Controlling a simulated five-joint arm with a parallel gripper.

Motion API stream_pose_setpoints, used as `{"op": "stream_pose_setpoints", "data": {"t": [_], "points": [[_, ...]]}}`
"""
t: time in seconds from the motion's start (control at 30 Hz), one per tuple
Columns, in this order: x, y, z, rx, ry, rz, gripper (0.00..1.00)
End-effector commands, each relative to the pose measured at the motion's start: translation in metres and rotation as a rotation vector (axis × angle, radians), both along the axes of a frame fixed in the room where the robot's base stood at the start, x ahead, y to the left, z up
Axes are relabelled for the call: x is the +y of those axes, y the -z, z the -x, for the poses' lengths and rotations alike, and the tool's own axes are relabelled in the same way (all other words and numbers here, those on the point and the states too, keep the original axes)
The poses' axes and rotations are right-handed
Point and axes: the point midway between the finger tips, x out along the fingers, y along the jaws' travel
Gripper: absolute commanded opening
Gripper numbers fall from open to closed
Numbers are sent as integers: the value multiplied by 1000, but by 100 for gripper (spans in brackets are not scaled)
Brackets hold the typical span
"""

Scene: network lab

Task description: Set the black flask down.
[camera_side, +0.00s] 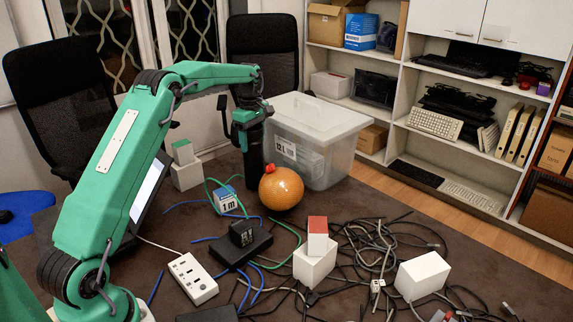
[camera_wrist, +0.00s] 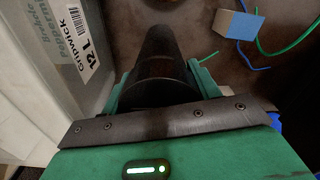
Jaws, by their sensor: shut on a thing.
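The black flask (camera_side: 255,158) hangs upright below my gripper (camera_side: 249,122) in the side view, left of the clear bin and behind the orange ball. My gripper is shut on its upper part. In the wrist view the dark flask (camera_wrist: 166,62) runs away from between the two green fingers. Its lower end is close to the dark table mat (camera_side: 345,213), partly behind the ball. I cannot tell whether it touches the mat.
A clear lidded bin (camera_side: 318,125) stands close right of the flask. An orange ball (camera_side: 281,187) with a red thing on it is in front. A blue-and-white block (camera_side: 226,200), white boxes (camera_side: 314,262), a power strip (camera_side: 193,279) and tangled cables (camera_side: 375,245) crowd the front.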

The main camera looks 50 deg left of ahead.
Motion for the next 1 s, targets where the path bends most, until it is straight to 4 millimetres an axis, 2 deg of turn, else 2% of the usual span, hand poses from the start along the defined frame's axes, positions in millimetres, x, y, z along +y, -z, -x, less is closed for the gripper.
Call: {"op": "stream_pose_setpoints", "data": {"t": [0.03,0.13,0.47,0.63,0.77,1.0], "points": [[0,1,0,0,0,0,65],[0,0,0,0,0,0,83],[0,0,0,0,0,0,83],[0,-7,0,0,0,0,83],[0,-19,0,-2,0,0,83],[0,-55,0,-3,0,-2,83]]}}
